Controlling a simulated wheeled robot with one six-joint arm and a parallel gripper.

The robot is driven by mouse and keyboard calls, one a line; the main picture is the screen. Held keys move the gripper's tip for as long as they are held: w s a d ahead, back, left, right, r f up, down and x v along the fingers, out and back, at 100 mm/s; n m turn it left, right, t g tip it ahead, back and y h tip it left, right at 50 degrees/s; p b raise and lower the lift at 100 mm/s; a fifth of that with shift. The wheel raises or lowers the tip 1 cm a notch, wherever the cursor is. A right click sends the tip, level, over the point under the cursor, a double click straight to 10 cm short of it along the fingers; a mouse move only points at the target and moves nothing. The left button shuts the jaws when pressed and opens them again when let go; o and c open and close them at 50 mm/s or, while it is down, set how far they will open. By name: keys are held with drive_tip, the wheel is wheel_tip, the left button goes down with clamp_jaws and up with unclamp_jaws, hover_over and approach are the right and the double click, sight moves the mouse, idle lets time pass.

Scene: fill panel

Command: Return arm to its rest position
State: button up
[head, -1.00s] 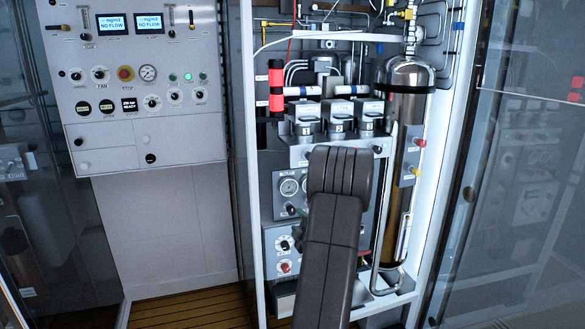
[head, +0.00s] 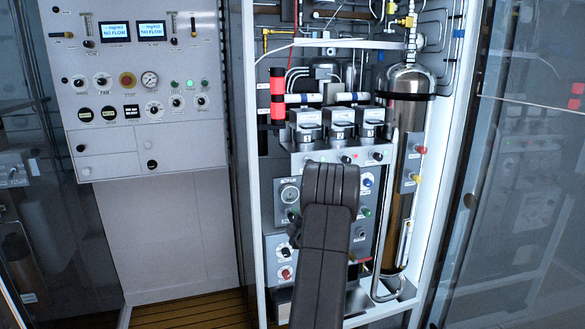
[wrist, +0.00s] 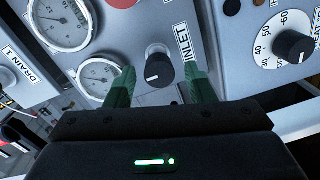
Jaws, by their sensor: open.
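A black knob (wrist: 159,68) beside the INLET label appears between the fingertips; the gap between fingers and knob cannot be judged. In the head view my dark arm rises in front of the lower part of the fill panel (head: 317,165), and it hides my gripper and part of the panel behind it.
Gauges (wrist: 62,22) and a temperature dial (wrist: 292,46) surround the fingers. A steel cylinder (head: 406,140) stands at the panel's right. A control cabinet (head: 140,85) is at left. Glass doors flank the panel. Wooden floor (head: 190,312) shows at lower left.

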drive_tip(key=f+b+v, duration=0.1)
drive_tip(key=b+v, duration=0.1)
drive_tip(key=v, duration=1.2)
drive_tip(key=w+a, duration=0.1)
drive_tip(key=w, duration=0.3)
drive_tip(key=w+a+n, duration=0.1)
drive_tip(key=w+a, duration=0.1)
drive_tip(key=w, duration=0.3)
drive_tip(key=w+a+n, duration=0.1)
drive_tip(key=w, duration=0.3)
drive_tip(key=shift+w+a+b, duration=0.2)
drive_tip(key=shift+w+b, duration=0.05)
drive_tip(key=shift+b, duration=0.15)
drive_tip(key=n+b, duration=0.3)
drive_tip(key=shift+f, duration=0.15)
drive_tip(key=shift+d+n+t+h+b, duration=0.15)
drive_tip(key=shift+n+t+b, duration=0.1)
drive_tip(key=shift+n+b, duration=3.45)
drive_tip(key=shift+a+n+t+h+b, duration=0.15)
drive_tip(key=shift+n+t+b, duration=0.1)
drive_tip(key=shift+n+b, duration=3.4)
drive_tip(key=shift+d+n, duration=0.1)
drive_tip(key=shift+n, duration=0.15)
